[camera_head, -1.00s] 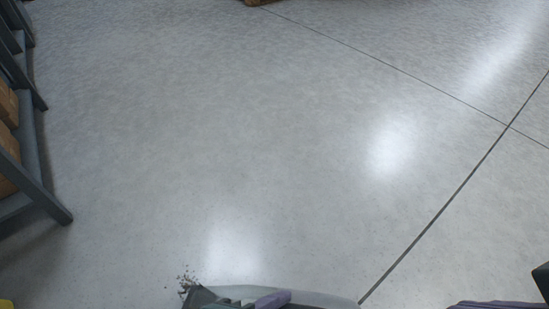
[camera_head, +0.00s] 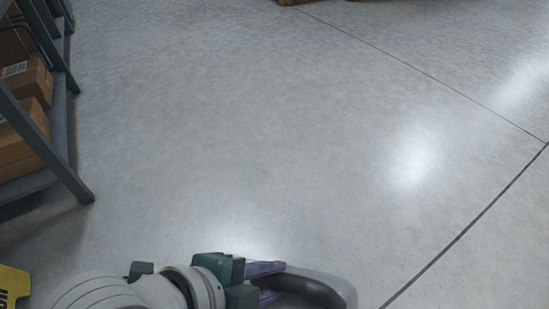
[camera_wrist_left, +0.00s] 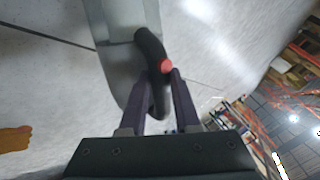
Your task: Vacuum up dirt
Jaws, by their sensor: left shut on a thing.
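My left gripper (camera_head: 276,274), with purple fingers, is at the bottom centre of the head view. It is shut on the black curved handle (camera_head: 310,287) of a hand-held vacuum. The vacuum's greyish, partly see-through body (camera_head: 345,290) shows beside the handle and is cut off by the bottom edge. In the left wrist view the purple fingers (camera_wrist_left: 164,82) lie on both sides of the black handle (camera_wrist_left: 150,48), which has a red button (camera_wrist_left: 166,66). The grey vacuum body (camera_wrist_left: 118,20) extends upward there. No dirt shows in the current views. My right gripper is out of view.
A dark metal shelf rack (camera_head: 68,172) with cardboard boxes (camera_head: 22,145) stands along the left. A yellow object with dark lettering (camera_head: 12,284) is at the lower left. A brown object (camera_head: 298,2) sits at the top edge. The middle floor is clear.

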